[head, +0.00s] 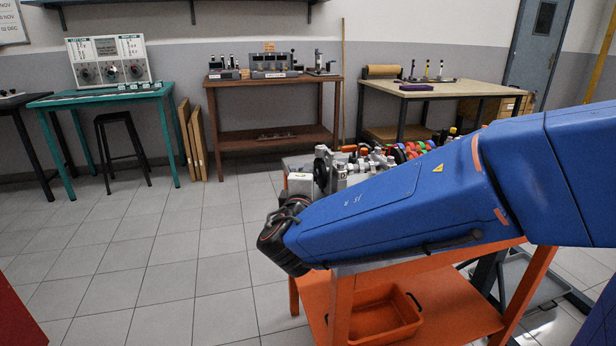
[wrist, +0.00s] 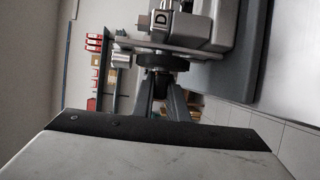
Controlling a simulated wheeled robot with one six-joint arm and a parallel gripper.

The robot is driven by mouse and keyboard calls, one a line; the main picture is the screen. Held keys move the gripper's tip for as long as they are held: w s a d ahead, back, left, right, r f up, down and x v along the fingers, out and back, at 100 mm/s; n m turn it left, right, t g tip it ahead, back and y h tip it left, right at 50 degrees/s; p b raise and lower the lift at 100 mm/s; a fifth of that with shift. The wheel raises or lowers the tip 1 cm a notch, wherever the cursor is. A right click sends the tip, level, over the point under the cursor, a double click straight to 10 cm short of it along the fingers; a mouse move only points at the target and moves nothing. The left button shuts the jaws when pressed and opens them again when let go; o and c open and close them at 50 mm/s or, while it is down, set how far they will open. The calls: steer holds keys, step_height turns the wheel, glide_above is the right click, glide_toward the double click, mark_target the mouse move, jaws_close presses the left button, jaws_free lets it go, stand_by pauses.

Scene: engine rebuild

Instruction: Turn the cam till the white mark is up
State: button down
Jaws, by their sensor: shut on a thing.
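In the wrist view, a dark round wheel (wrist: 166,61) sits edge-on in front of a grey metal block marked "D" (wrist: 161,18). A dark stub (wrist: 158,78) sticks out from the wheel towards me. My gripper (wrist: 160,90) is shut on this stub, with one grey finger on each side. In the head view, the engine (head: 352,168) stands on the orange cart, with a black wheel (head: 321,170) at its left end. My blue arm hides my fingers and much of the engine there. I cannot make out a white mark on the cam in either view.
The orange cart (head: 340,300) has an orange bin (head: 372,318) on its lower shelf. Several coloured parts (head: 405,152) lie behind my arm. A wooden bench (head: 275,80), a teal table (head: 100,97) and a black stool (head: 115,118) stand further back. Tiled floor at left is clear.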

steer(key=shift+f, duration=0.1)
steer(key=c, duration=1.7)
jaws_free()
steer(key=shift+c, duration=0.2)
steer(key=shift+s, duration=0.15)
steer(key=s+a, duration=0.2)
steer(key=s, duration=1.5)
